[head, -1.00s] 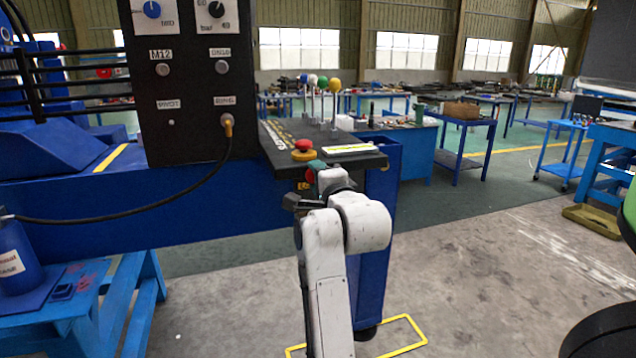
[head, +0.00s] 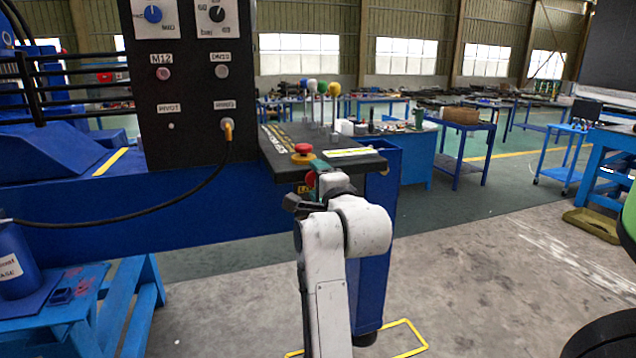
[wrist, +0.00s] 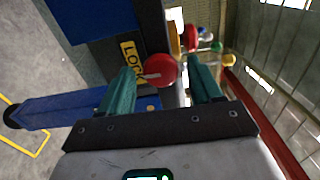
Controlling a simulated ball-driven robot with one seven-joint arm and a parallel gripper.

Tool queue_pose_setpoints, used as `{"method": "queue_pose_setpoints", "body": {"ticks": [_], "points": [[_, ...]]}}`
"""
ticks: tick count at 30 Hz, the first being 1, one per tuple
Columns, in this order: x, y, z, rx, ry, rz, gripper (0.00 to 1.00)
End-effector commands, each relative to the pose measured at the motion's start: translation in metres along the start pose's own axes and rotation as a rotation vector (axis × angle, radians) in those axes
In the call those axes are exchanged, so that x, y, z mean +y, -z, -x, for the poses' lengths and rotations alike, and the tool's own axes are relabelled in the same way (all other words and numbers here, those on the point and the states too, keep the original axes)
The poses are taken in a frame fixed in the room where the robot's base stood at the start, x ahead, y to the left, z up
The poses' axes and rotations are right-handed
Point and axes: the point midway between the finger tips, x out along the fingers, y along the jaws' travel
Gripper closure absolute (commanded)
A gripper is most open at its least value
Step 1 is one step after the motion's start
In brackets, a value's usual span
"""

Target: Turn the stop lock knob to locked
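The stop lock knob (wrist: 160,71) is red and round with a pale pointer bar, on the dark front of the console. In the head view it shows as a small red patch (head: 310,179) beside my wrist. A yellow label (wrist: 130,62) beginning "LOC" sits beside it; the rest is hidden by a finger. My gripper (wrist: 168,80) is open, its teal fingers on either side of the knob with a visible gap to each. In the head view my gripper (head: 319,166) is mostly hidden behind my wrist. Contact cannot be told.
A red mushroom button (head: 302,149) on a yellow base sits on the console top (head: 280,160), just above the knob. Levers with coloured balls (head: 322,88) stand behind it. A black cable (head: 150,208) hangs left from the panel (head: 190,110).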

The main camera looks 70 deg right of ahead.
Motion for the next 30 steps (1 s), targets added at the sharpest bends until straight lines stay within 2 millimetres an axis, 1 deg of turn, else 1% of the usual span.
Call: {"method": "queue_pose_setpoints", "body": {"ticks": [6, 9, 11, 14, 21, 23, 30], "points": [[-0.001, 0.0, 0.001, -0.001, 0.002, 0.0, 0.36], [0.0, -0.001, 0.006, -0.001, 0.002, 0.001, 0.36], [0.0, -0.001, 0.014, -0.001, 0.004, 0.001, 0.36], [0.001, -0.001, 0.031, -0.001, 0.003, 0.003, 0.36], [0.002, -0.001, 0.085, -0.002, 0.004, 0.002, 0.36], [-0.004, 0.0, 0.085, 0.003, -0.006, 0.005, 0.36], [-0.003, 0.0, 0.095, 0.008, -0.006, 0.004, 0.36]]}}
